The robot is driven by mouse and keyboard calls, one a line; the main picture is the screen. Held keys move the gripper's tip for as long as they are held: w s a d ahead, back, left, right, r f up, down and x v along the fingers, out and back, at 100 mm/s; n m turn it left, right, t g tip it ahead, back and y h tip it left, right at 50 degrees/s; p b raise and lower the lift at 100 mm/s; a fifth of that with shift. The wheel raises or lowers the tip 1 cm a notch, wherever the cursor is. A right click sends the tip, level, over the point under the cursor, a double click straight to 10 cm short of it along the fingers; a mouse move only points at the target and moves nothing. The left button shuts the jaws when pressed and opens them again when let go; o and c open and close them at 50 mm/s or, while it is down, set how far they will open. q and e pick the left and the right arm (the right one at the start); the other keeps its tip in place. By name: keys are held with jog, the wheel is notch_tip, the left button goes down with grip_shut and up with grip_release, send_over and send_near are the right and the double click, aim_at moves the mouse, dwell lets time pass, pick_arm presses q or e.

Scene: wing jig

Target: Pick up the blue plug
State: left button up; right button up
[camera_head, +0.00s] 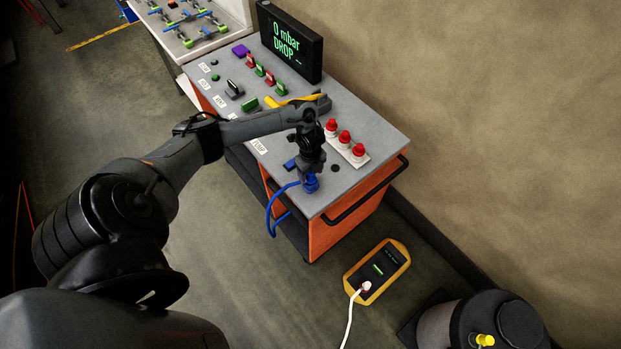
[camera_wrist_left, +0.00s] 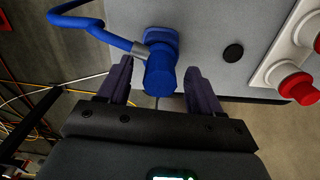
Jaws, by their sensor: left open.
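The blue plug (camera_head: 311,184) is at the front corner of the grey cart top, with its blue cable (camera_head: 268,212) looping down over the edge. In the left wrist view the plug (camera_wrist_left: 160,72) shows as a blue cylinder with a grey sleeve where the cable joins. My left gripper (camera_head: 309,170) is over the plug. Its two dark fingers (camera_wrist_left: 160,88) are apart, one on each side of the plug, with visible gaps. The plug's lower end is hidden in the head view. My right gripper is in neither view.
Three red buttons (camera_head: 344,137) on a white strip and a dark round spot (camera_wrist_left: 233,53) lie beside the plug. A black display (camera_head: 290,42) reads "0 mbar DROP". A yellow-edged device (camera_head: 377,271) with a white cable lies on the floor.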

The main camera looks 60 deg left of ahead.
pick_arm(q)
jog(key=shift+f, duration=0.25)
jog(key=shift+c, duration=0.5)
jog(key=c, duration=1)
jog(key=shift+r, duration=0.1)
